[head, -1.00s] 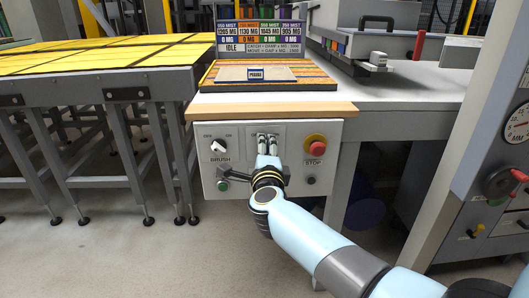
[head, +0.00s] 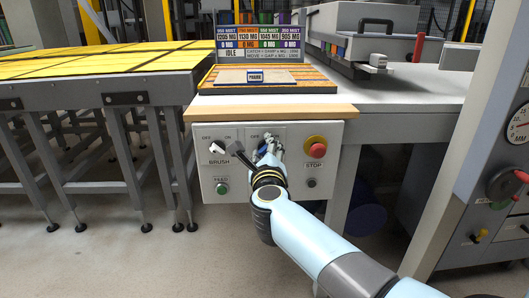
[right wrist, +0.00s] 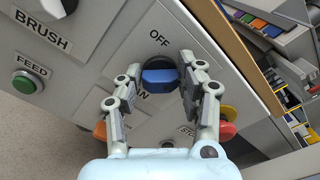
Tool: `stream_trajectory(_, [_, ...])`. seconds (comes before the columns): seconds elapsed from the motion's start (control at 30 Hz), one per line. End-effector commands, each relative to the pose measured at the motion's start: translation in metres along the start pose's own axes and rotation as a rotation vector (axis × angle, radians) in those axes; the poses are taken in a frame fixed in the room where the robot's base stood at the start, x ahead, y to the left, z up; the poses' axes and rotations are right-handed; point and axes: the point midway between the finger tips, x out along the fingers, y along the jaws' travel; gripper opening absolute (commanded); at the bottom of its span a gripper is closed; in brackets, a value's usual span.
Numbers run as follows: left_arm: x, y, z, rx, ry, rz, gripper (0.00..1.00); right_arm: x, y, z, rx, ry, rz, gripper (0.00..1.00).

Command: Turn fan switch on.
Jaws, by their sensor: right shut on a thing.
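The fan switch is taken to be the blue rotary knob (right wrist: 158,78) on the grey control panel (head: 235,133), between the brush switch and the stop button. An OFF label shows beside it; a second label is partly covered by a finger, and the switch's name is hidden. My right gripper (right wrist: 158,82) has its two fingers closed on the knob's sides. In the head view my right gripper (head: 268,150) reaches the panel and mostly hides the knob. Its exact setting is hard to read. My left gripper is out of view.
The white brush switch (head: 217,148) and green feed button (head: 222,188) are left of my gripper. The red stop button (head: 316,150) is close on the right. A wooden worktop edge (head: 270,112) overhangs the panel. Yellow-topped tables (head: 130,60) stand left.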

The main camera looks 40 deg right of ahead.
Motion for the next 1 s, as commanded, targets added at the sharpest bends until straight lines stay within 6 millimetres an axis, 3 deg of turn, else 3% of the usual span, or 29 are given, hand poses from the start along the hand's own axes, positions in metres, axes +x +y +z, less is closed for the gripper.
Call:
stream_trajectory(0.43, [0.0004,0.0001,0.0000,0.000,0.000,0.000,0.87,-0.0009,0.0016,-0.0017,0.012,0.003,0.004,0.06])
stream_trajectory(0.47, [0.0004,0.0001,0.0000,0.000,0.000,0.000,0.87,-0.0010,0.0017,-0.0017,0.012,0.003,0.004,0.39])
stream_trajectory(0.6, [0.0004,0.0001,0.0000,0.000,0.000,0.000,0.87,-0.0007,0.0012,-0.0012,0.012,0.002,0.003,0.58])
stream_trajectory(0.87, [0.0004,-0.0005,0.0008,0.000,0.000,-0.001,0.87,-0.0005,0.0005,-0.0006,0.011,0.001,0.001,0.60])
stream_trajectory(1.0, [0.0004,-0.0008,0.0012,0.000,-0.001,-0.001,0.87,-0.0096,0.0011,-0.0009,0.010,0.001,0.002,0.60])
